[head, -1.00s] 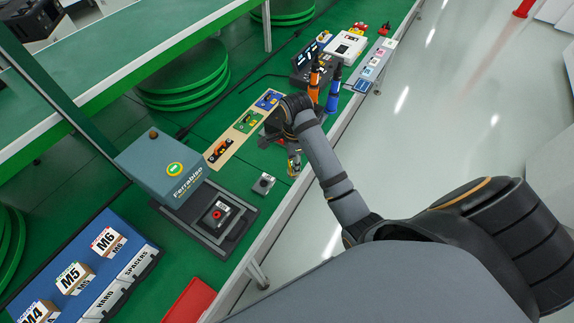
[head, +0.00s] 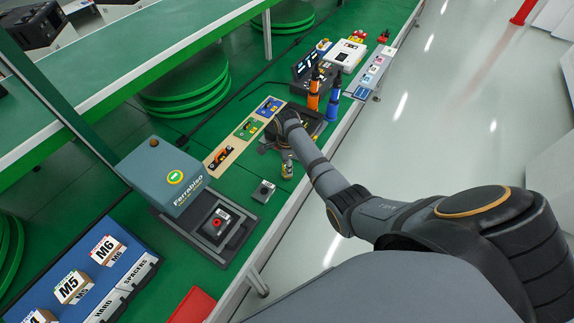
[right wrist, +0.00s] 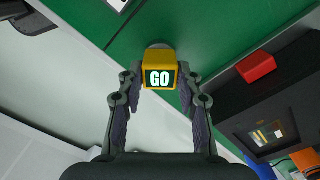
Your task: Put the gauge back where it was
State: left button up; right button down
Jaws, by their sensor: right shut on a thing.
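The gauge is a yellow block with a green face marked GO, and a grey round end shows behind it. In the right wrist view the gauge (right wrist: 160,57) sits between the fingertips of my right gripper (right wrist: 159,82), which is shut on it. In the head view the gauge (head: 287,171) is small, just below my right gripper (head: 286,157), over the green bench near its front edge. I cannot tell whether it touches the bench. My left gripper is not in view.
A small grey block (head: 264,191) lies nearby, right of the press-like station (head: 163,178). A beige board (head: 233,142) with coloured sections lies behind. Orange (head: 313,97) and blue (head: 333,101) tools stand farther along. A red tray (head: 193,306) is nearer. The bench's front edge is close.

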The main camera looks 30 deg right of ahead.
jog(key=shift+f, duration=0.1)
jog(key=c, duration=0.9)
grip_release()
notch_tip(320, 180, up, 12)
jog(key=shift+b, duration=0.3)
